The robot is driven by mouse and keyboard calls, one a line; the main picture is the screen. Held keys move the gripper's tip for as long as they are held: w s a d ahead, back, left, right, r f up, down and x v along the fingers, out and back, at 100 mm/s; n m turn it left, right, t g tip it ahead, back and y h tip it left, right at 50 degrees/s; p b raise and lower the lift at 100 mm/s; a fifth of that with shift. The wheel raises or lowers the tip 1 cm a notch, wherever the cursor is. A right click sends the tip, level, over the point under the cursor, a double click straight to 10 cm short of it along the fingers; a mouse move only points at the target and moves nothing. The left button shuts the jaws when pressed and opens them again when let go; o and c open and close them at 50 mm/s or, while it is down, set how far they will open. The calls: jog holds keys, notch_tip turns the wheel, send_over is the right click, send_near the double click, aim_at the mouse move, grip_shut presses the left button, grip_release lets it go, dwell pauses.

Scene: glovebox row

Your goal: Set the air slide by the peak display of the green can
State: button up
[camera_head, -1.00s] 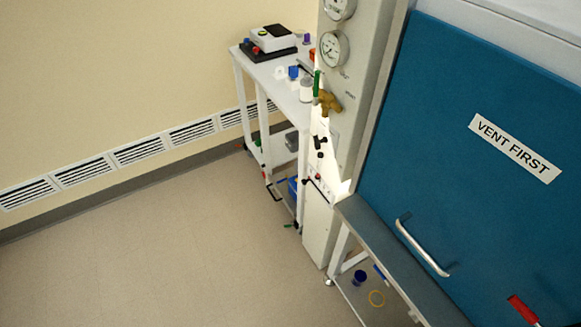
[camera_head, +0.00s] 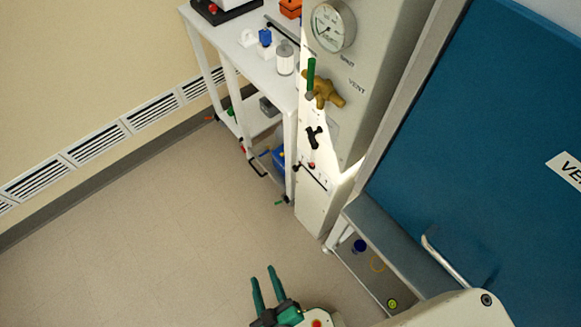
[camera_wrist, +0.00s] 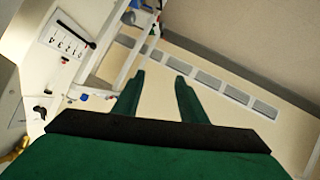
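The white panel with a numbered scale and a black slide lever (camera_head: 312,178), apparently the air slide, is low on the narrow cabinet front. It shows in the wrist view as a numbered plate (camera_wrist: 62,40) with a black bar across it, at upper left. The digits are too small to read surely. My gripper (camera_head: 264,275) has green fingers, apart and empty, over the floor below and left of the panel. Its open fingers also show in the wrist view (camera_wrist: 161,76), clear of the plate. No green can or readable peak display is in view.
A brass valve (camera_head: 325,92) with a green handle and a round gauge (camera_head: 332,27) sit above the panel. A white bench (camera_head: 230,45) with small items stands left. A blue door (camera_head: 480,130) and grey ledge (camera_head: 385,240) are right. The floor is free.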

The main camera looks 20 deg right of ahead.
jog(key=w+f+n+g+h, duration=0.1)
jog(key=w+f+n, duration=0.15)
jog(key=f, duration=0.45)
jog(key=w+f+n+g, duration=0.1)
jog(key=f+n+g, duration=0.15)
jog(key=f, duration=0.35)
jog(key=n+g+h, duration=0.3)
jog(key=n+h, duration=0.9)
jog(key=h, duration=0.4)
send_near(294, 170)
jog(key=x, duration=0.8)
jog(key=shift+w, duration=0.1)
